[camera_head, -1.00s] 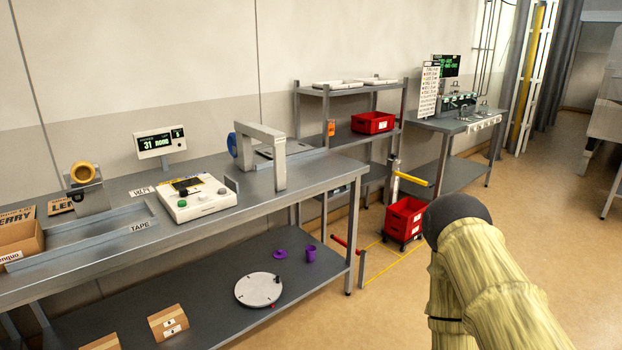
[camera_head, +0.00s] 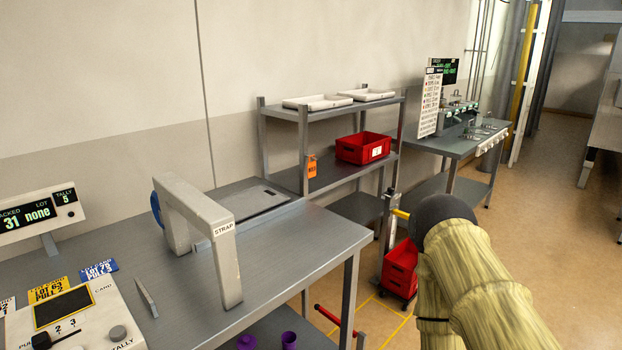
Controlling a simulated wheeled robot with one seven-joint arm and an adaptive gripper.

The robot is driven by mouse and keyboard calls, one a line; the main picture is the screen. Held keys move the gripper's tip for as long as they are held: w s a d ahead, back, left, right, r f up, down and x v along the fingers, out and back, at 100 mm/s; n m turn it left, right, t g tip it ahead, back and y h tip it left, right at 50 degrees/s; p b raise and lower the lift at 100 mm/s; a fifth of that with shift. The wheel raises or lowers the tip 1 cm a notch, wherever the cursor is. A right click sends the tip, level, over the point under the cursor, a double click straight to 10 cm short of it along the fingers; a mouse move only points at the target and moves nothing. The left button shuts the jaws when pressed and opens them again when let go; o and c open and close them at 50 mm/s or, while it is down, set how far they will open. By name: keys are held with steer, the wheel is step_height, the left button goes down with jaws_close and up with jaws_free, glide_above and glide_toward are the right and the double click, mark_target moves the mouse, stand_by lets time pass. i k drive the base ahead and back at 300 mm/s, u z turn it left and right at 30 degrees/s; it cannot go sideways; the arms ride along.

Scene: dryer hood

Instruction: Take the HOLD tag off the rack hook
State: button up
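An orange tag (camera_head: 311,167) hangs on the near left post of the grey rack (camera_head: 304,130). Its lettering is too small to read, and the hook behind it cannot be made out. My arm, in a yellowish ribbed sleeve with a dark rounded joint, stands at the lower right of the head view. My gripper is not in view. The tag is well to the left of my arm and apart from it.
A steel bench (camera_head: 300,255) with a strap arch (camera_head: 228,262) stands between me and the rack. A red bin (camera_head: 366,148) sits on the rack's shelf. Another red crate (camera_head: 400,268) is on a floor trolley. Open floor lies right.

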mark_target(311, 166)
steer(key=z, duration=0.05)
steer(key=i, duration=0.25)
steer(key=k, duration=0.5)
steer(key=z, duration=1.65)
steer(key=i, duration=1.4)
steer(key=u, duration=2.35)
